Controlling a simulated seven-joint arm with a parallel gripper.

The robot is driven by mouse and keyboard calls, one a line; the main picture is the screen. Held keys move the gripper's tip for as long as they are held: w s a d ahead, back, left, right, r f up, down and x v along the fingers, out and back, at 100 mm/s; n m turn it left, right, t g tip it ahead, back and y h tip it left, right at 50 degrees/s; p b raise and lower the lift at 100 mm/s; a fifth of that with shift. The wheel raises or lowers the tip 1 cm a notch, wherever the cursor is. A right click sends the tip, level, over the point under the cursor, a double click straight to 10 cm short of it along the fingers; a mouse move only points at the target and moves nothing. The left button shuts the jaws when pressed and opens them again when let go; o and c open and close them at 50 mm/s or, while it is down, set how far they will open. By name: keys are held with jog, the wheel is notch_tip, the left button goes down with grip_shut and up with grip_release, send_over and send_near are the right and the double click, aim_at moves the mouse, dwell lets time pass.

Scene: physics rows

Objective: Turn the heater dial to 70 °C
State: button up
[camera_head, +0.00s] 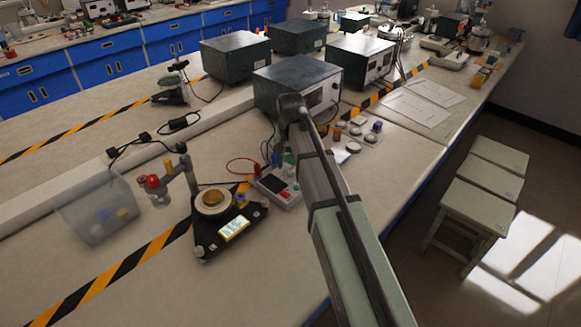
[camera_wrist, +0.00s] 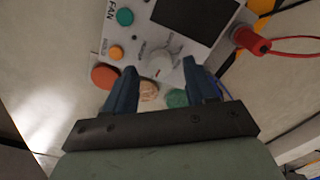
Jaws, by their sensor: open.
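The white control panel (camera_wrist: 185,45) fills the top of the wrist view, with a dark screen (camera_wrist: 195,14), a "FAN" label, a green knob and an orange button. A pale round dial (camera_wrist: 158,62) sits below the screen; its setting is too blurred to read. My gripper (camera_wrist: 159,68) is open, with one dark blue finger on each side of the dial. I cannot tell whether either finger touches it. In the head view the small white device (camera_head: 280,187) with a red cable sits on the bench beside my arm, which hides most of my gripper.
A red plug (camera_wrist: 250,40) sticks out at the panel's right. A black triangular-based instrument (camera_head: 228,225) and a clear bin (camera_head: 97,208) stand to the left. Dark metal boxes (camera_head: 290,82) stand behind. Small coloured pieces (camera_head: 357,132) lie right of my arm.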

aim_at(291, 169)
jog(key=shift+f, duration=1.05)
jog(key=shift+c, duration=0.5)
grip_shut()
jog(key=shift+n, duration=0.7)
jog(key=shift+o, duration=0.5)
grip_release()
notch_tip(291, 169, up, 14)
jog(key=shift+f, duration=0.1)
